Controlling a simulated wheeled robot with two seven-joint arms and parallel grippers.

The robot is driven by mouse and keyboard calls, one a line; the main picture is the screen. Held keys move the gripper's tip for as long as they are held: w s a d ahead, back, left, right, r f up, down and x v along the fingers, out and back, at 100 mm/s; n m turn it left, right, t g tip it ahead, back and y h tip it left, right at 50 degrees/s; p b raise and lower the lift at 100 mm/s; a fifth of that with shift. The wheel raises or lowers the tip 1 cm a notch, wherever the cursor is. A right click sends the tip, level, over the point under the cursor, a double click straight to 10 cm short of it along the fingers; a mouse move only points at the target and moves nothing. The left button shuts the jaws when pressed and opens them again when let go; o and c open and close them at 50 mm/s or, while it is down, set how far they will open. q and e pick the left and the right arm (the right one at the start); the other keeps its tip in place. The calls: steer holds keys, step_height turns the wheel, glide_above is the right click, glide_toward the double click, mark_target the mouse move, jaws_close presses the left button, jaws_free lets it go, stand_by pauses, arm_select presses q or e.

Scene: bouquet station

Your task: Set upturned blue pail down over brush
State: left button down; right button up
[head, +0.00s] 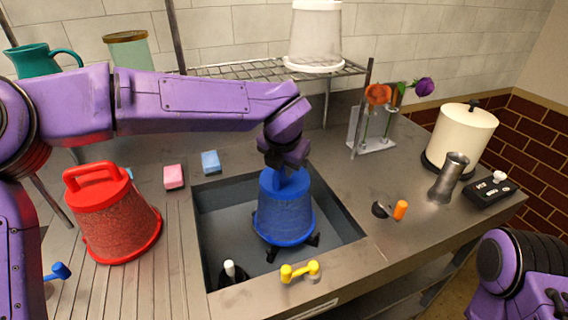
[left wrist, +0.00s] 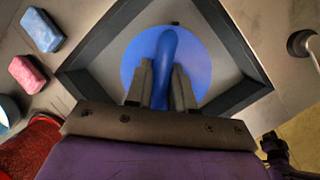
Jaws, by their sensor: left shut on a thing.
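The blue pail (head: 285,212) is upside down over the grey sink, its wide rim facing down. My left gripper (head: 287,163) is above it, shut on its blue handle; the left wrist view shows the handle (left wrist: 165,65) between the two fingers (left wrist: 161,85). Dark pieces (head: 271,254) stick out under the pail's rim; I cannot tell what they belong to or whether the rim touches them. A dark item with a white tip (head: 230,270), possibly the brush, is at the sink's front left corner, apart from the pail. My right gripper is out of view; only part of its arm shows.
A red upturned pail (head: 115,222) stands left of the sink (head: 345,226). Pink (head: 174,177) and blue (head: 210,162) sponges lie behind it. A yellow tap (head: 300,271) is on the front edge. A metal cup (head: 449,178) and cream canister (head: 459,138) stand right.

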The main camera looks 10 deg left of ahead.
arm_select(q)
steer(key=shift+f+b, duration=0.85)
steer(key=shift+f, duration=0.6)
steer(key=c, duration=0.9)
jaws_free()
steer(key=v, duration=1)
steer(key=shift+s+r, duration=0.1)
steer(key=shift+r, duration=0.15)
